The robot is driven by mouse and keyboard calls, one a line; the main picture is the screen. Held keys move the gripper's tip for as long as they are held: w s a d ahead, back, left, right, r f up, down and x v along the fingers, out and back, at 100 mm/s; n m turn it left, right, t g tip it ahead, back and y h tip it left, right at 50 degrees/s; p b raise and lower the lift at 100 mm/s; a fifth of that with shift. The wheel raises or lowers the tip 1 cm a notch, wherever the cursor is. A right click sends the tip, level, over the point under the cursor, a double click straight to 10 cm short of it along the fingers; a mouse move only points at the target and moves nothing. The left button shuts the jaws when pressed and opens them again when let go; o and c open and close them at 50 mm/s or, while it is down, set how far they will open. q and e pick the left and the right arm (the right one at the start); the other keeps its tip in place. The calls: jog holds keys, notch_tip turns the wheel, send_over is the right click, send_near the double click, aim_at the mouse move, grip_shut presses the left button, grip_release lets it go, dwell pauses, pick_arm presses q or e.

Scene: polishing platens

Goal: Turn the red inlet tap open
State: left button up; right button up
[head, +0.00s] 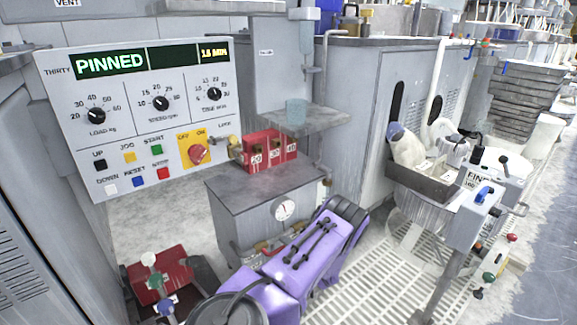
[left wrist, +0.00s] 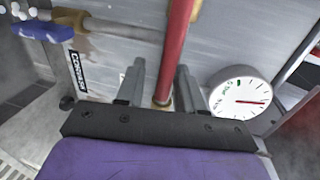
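The red inlet tap appears as a long red bar (left wrist: 178,48) with a brass end in the left wrist view. It runs between the two fingers of my left gripper (left wrist: 160,68). The fingers stand apart, with a visible gap on the left side of the bar; whether the right finger touches it I cannot tell. In the head view my purple left gripper (head: 268,249) reaches the front of the grey cabinet (head: 252,206), below the round gauge (head: 284,209), and hides most of the tap. My right gripper is not in view.
The gauge (left wrist: 240,97) is close to the right of the fingers. A blue handle (left wrist: 42,31) on a brass valve sits at upper left. Red numbered weights (head: 268,149) stand on the cabinet. The control panel (head: 130,105) is to the left.

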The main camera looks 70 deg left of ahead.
pick_arm(q)
jog(key=shift+w+r, duration=0.15)
jog(key=shift+w, duration=0.1)
jog(key=p+v, duration=0.2)
jog(key=v, duration=0.8)
jog(key=shift+d+p, duration=0.25)
jog(key=shift+p, duration=0.1)
